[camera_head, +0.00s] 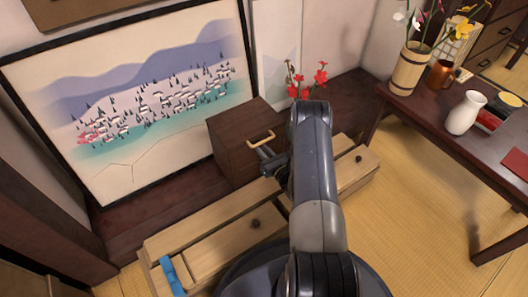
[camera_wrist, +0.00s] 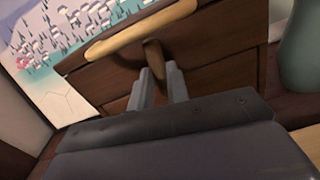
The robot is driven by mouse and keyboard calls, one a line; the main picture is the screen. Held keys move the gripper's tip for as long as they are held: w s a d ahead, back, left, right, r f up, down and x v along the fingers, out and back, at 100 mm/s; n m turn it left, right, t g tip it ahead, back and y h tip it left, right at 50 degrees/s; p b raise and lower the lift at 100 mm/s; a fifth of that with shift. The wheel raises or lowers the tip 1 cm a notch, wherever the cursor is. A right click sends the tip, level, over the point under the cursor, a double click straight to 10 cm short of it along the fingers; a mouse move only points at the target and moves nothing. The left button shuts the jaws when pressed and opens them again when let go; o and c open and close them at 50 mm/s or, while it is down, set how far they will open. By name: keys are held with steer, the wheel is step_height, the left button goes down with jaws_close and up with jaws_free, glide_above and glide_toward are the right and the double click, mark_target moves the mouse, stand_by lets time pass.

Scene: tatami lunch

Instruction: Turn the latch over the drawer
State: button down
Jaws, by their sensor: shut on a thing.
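A dark brown wooden box with a drawer (camera_head: 240,140) stands on the dark ledge. A light wooden handle (camera_head: 261,138) is fixed across its front; in the wrist view the handle (camera_wrist: 140,30) runs across the top. A small brown latch (camera_wrist: 153,50) shows just below the handle, its lower part between my fingers. My gripper (camera_wrist: 158,78) is at the box front, shut on the latch. In the head view my gripper (camera_head: 272,160) is partly covered by my arm, and the latch cannot be made out there. The drawer looks closed.
A pale wooden bench (camera_head: 205,245) lies in front of the ledge, with a blue object (camera_head: 172,276) at its left end. A framed picture (camera_head: 130,100) leans behind the box. Red flowers (camera_head: 306,78) stand right of it. A low table (camera_head: 450,130) with vessels is at right.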

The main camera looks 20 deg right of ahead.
steer(key=shift+n+b, duration=0.6)
steer(key=shift+n, duration=0.3)
steer(key=c, duration=1.4)
jaws_free()
steer(key=shift+o, duration=0.2)
steer(key=s+d+p, duration=0.2)
steer(key=s+p, duration=0.1)
steer(key=s, duration=0.7)
steer(key=shift+s, duration=0.35)
steer(key=shift+w, duration=0.15)
steer(key=shift+m, duration=0.4)
steer(key=w, duration=0.3)
steer(key=w+a+b, duration=0.1)
steer(key=w, duration=0.3)
steer(key=w+a+b, duration=0.1)
steer(key=w, duration=0.2)
steer(key=shift+w+r, duration=0.1)
steer(key=shift+w, duration=0.1)
steer(key=shift+m+p, duration=0.3)
steer(key=shift+m, duration=0.2)
